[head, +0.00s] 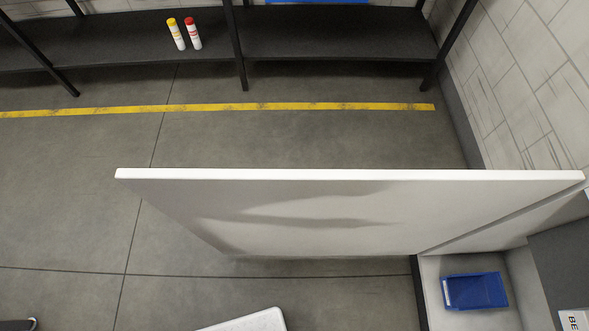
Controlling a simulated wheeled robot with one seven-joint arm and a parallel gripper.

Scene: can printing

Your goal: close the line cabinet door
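The line cabinet door (310,215) is a large pale panel with a white top edge. It stands open, sticking out to the left from the right side of the view, across the middle of the picture. The cabinet (432,290) is at the lower right, and its interior shows beside the door. A blue bin (475,291) sits inside it. My gripper is not in this view, so its state and its distance from the door are hidden.
A black shelf rack (330,45) stands at the back, with a yellow-capped tube (176,34) and a red-capped tube (193,34) on it. A yellow floor line (215,108) runs before it. A tiled wall (535,90) bounds the right. Grey floor (70,200) is clear at left.

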